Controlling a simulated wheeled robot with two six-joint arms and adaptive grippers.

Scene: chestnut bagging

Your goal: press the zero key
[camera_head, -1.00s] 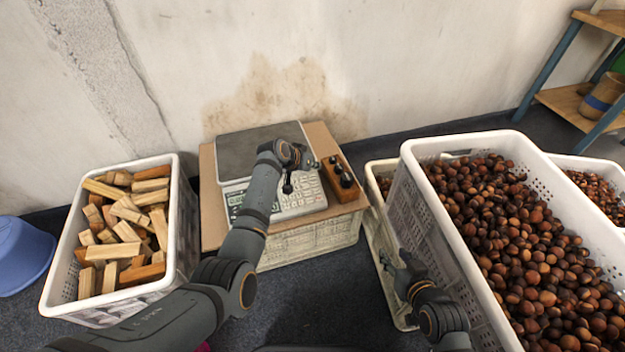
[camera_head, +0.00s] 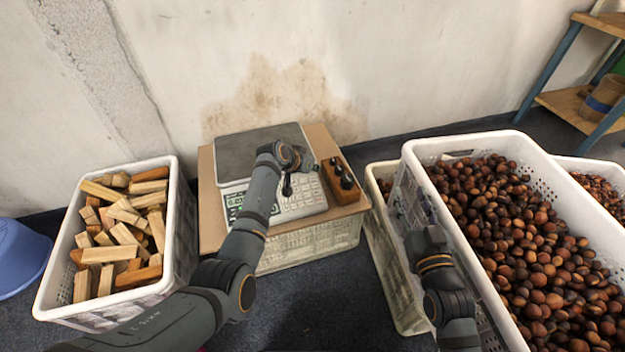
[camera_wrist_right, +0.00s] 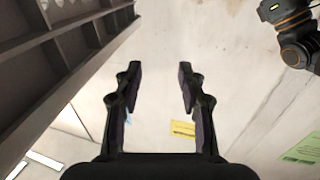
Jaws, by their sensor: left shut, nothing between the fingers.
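A scale with a dark weighing plate (camera_head: 245,150) and a pale keypad (camera_head: 308,197) stands on a cardboard-topped crate. Its greenish display (camera_head: 234,201) is left of the keys. The zero key cannot be told apart from the other keys. My left gripper (camera_head: 287,189) is shut and empty, pointing down over the keypad; its wrist hides part of the scale. I cannot tell whether its tips touch a key. My right gripper is open and empty in the right wrist view (camera_wrist_right: 159,82); in the head view its wrist is beside the large chestnut crate.
A wooden block with dark knobs (camera_head: 341,181) is right of the scale. A white crate (camera_head: 179,225) of wood pieces stands left. A large white crate (camera_head: 545,164) of chestnuts stands right. A wall is behind.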

